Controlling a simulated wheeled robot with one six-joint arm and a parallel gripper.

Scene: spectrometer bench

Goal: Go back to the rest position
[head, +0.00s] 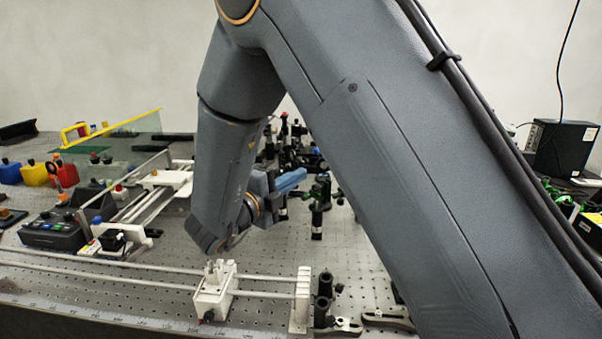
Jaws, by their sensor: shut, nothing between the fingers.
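My gripper (292,181) shows in the head view just left of my large grey forearm link. Its blue fingers are together, point to the right and hold nothing that I can see. It is over the optical bench (270,255), in front of a cluster of black optic mounts (293,142). Part of the gripper's body is hidden behind my wrist link.
A white carriage (213,291) sits on the front rails, below my wrist. Black posts (323,290) stand to its right. A dark control box (53,232), a red block (65,174) and a tinted panel (135,135) are on the left. A black box (565,148) is back right.

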